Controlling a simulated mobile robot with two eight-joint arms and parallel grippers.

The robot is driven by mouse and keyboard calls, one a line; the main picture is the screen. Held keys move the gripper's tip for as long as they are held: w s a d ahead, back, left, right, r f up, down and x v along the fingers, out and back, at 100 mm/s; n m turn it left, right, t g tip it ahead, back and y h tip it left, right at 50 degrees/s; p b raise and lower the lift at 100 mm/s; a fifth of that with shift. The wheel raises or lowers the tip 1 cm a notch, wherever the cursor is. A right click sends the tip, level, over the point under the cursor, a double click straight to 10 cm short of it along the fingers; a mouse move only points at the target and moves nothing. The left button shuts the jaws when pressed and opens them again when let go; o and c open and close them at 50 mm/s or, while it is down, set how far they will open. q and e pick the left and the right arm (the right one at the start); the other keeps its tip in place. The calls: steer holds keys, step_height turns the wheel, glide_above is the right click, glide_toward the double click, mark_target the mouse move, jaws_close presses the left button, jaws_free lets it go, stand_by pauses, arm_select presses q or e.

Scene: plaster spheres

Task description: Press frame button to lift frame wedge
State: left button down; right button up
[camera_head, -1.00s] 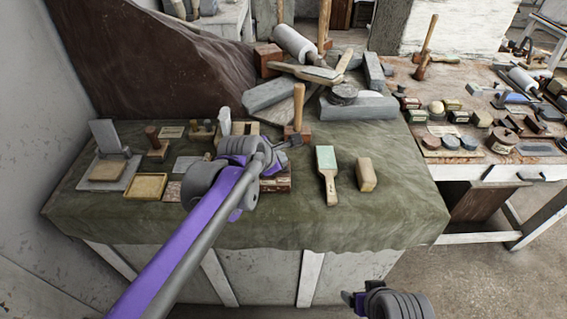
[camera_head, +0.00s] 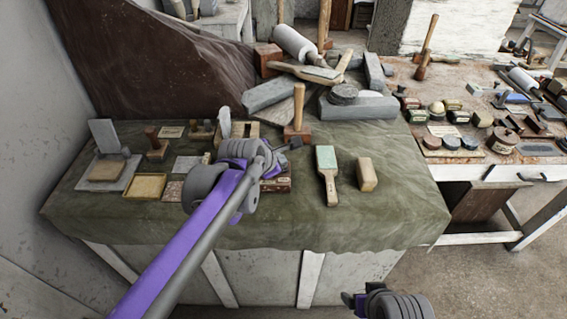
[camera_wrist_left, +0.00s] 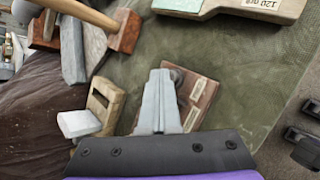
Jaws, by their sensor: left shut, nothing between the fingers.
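A small wooden frame (camera_head: 243,128) stands on the green cloth, partly hidden behind my left wrist. A pale wedge-like piece (camera_head: 224,124) rises at its left end. In the left wrist view the wooden frame (camera_wrist_left: 104,105) and pale piece (camera_wrist_left: 78,124) lie left of my fingers. My left gripper (camera_head: 293,144) is shut and empty; it also shows in the left wrist view (camera_wrist_left: 161,76). Its fingers overlap a brown board (camera_wrist_left: 203,92) with paper labels, and a dark round knob (camera_wrist_left: 178,74) shows beside the tip. I cannot tell whether they touch, or which part is the button. My right gripper (camera_head: 350,299) hangs low in front.
A mallet (camera_head: 298,125) stands behind my left gripper. A green-faced paddle (camera_head: 327,170) and tan block (camera_head: 366,175) lie to the right. A yellow tray (camera_head: 146,187) is at left. Stone blocks (camera_head: 357,106) are piled behind. The cloth's front right is clear.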

stand_by(0.5)
arm_select(q)
steer(key=shift+r+p, duration=0.8)
steer(key=shift+r, duration=0.05)
step_height(320, 180, up, 5)
steer(key=p, duration=0.3)
steer(key=shift+p, duration=0.35)
stand_by(0.3)
steer(key=s+a+f+m+g+y, duration=0.1)
steer(key=s+a+f+m, duration=0.3)
steer(key=s+m, duration=0.3)
steer(key=s+a+f+m+g+y+p, duration=0.1)
steer(key=s+a+f+m, duration=0.3)
steer(key=s+a+m, duration=0.3)
steer(key=s+a+f+m+g+y, duration=0.1)
steer(key=s+a+f+m, duration=0.3)
steer(key=s, duration=1)
steer(key=a+m, duration=0.2)
steer(key=m, duration=0.2)
steer(key=shift+f+y+p, duration=0.15)
steer(key=shift+y+p, duration=0.2)
steer(key=shift+y, duration=0.05)
